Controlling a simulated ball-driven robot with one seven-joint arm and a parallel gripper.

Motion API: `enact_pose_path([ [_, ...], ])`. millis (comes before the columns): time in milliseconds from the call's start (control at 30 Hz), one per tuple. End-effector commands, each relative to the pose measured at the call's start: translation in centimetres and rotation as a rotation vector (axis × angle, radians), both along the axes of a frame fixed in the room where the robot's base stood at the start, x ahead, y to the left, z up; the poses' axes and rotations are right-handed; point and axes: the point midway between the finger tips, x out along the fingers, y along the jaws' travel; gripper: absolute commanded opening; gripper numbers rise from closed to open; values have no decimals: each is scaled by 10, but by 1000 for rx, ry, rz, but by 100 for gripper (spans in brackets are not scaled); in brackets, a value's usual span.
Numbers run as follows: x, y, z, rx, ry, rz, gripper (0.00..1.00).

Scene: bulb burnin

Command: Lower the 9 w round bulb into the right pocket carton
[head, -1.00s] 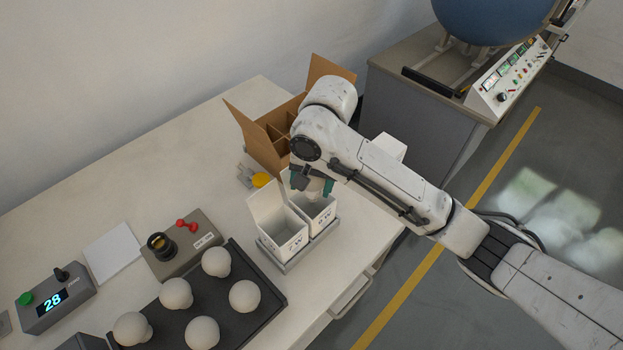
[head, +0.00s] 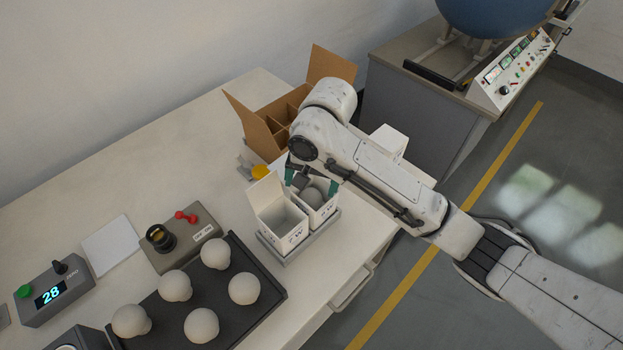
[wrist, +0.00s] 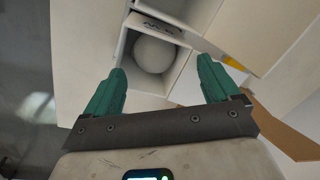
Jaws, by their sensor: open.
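Two small white open cartons stand side by side in a grey holder (head: 285,259). A white round bulb (head: 313,195) lies inside the right pocket carton (head: 325,215). In the wrist view the bulb (wrist: 155,54) shows within the carton's walls, apart from both fingers. The left carton (head: 280,226) looks empty. My gripper (head: 313,183) is over the right carton. Its green fingers are spread and empty in the wrist view (wrist: 160,88). The bulb's base and its wattage marking cannot be made out.
A dark tray (head: 240,318) with several round bulbs lies at the front. A divided cardboard box (head: 268,135) with raised flaps stands behind the cartons. A tester with a red switch (head: 185,237) and a display box (head: 55,290) are to the left.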

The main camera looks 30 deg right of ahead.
Motion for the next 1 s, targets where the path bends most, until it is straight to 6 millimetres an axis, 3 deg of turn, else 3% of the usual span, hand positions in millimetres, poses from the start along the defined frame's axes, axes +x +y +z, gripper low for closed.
enact_pose_path([
  [233, 0, -2, 7, -1, 1, -2, 92],
  [633, -6, -10, 84, -4, -3, 0, 92],
  [800, -8, -11, 101, -3, -2, 1, 92],
  [1000, -9, -11, 108, -1, -1, 1, 92],
])
